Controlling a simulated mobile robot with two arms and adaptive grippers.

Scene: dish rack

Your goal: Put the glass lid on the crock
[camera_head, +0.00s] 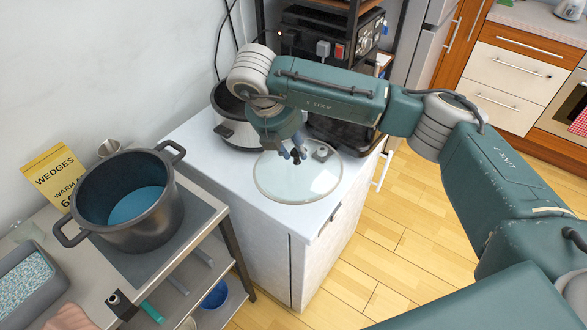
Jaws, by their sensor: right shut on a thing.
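The round glass lid (298,182) is over the right part of the white cabinet top, near its front edge. My right gripper (298,155) points down at the lid's middle and is shut on its dark knob; the fingers partly hide the knob. I cannot tell whether the lid rests on the top or is slightly raised. The crock (236,132), a pale, rounded cooker with a dark inside, stands at the back left of the cabinet top, left of the lid. My right arm hides part of its opening. My left gripper is not in view.
A large dark pot (140,228) with two handles stands on the metal table at left, with blue inside. A grey tray of pellets (25,285) and a yellow sign (52,172) are near it. A black appliance (340,135) stands behind the lid.

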